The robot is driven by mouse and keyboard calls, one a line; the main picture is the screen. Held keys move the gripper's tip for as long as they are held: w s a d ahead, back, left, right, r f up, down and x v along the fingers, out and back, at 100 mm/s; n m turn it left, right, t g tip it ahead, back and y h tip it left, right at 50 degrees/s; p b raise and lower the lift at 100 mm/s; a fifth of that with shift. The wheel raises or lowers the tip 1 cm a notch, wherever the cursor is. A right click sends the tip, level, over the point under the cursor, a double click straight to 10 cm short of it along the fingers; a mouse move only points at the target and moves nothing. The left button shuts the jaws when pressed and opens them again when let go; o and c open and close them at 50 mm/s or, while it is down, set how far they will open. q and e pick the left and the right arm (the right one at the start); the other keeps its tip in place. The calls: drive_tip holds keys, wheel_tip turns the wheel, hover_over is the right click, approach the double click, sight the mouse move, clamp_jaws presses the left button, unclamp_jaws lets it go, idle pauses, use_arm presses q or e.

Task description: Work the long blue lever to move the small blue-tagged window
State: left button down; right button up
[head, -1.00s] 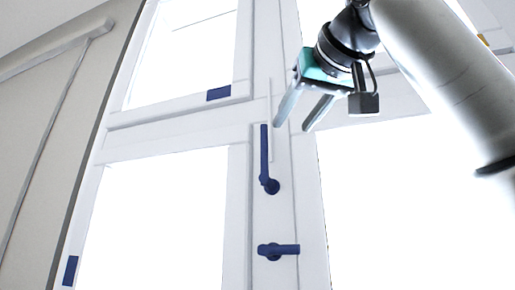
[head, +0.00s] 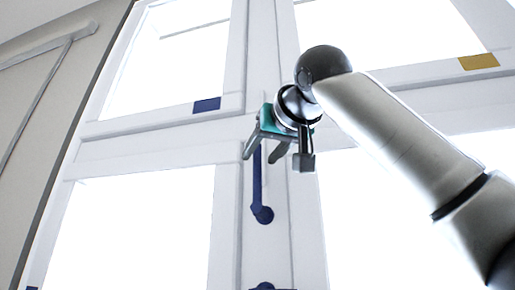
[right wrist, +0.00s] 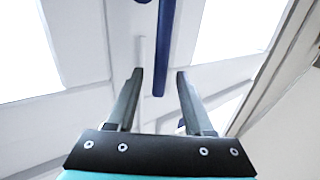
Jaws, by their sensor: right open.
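The long blue lever (head: 258,182) stands upright on the white middle post in the head view, its round pivot at the bottom. My right gripper (head: 263,162) is open at its upper end, one finger on each side in the picture. In the right wrist view the blue lever (right wrist: 163,55) runs down between the spread fingertips of my right gripper (right wrist: 160,75), with visible gaps on both sides. Contact cannot be told. The upper-left window (head: 120,122) has a blue tag (head: 207,105) on its bottom rail and looks shut. My left gripper is not in view.
A thin white rod (right wrist: 141,52) runs beside the lever. A second blue handle (head: 265,286) is cut off at the bottom edge. An upper-right window has a yellow tag (head: 479,62). A grey-beige wall (head: 35,120) lies at left.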

sight(259, 158)
drive_tip(key=shift+p+x, duration=0.45)
drive_tip(key=shift+x, duration=1.1)
clamp_jaws()
